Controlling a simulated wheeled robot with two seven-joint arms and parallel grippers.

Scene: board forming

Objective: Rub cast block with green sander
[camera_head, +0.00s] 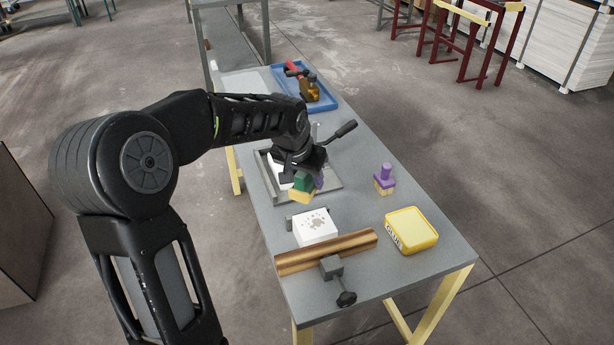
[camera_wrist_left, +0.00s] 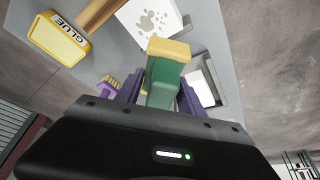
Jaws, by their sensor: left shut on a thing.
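The green sander (camera_head: 303,181) has a green body and a yellow underside; it also shows in the left wrist view (camera_wrist_left: 163,84). My left gripper (camera_head: 312,178) is shut on it, with a purple finger on each side of the green body in the wrist view (camera_wrist_left: 160,92). The cast block (camera_head: 316,226) is white with grey spots on its top. It lies on the table just nearer the camera than the sander, and in the wrist view (camera_wrist_left: 150,22) it is beyond the sander's yellow end. The sander appears apart from it. My right gripper is not in view.
A brown wooden bar (camera_head: 328,252) and a dark-handled clamp (camera_head: 333,268) lie in front of the block. A yellow glue box (camera_head: 411,231) and a purple-handled brush (camera_head: 385,176) stand to the right. A grey frame (camera_head: 333,190) and blue tray (camera_head: 327,99) lie farther back.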

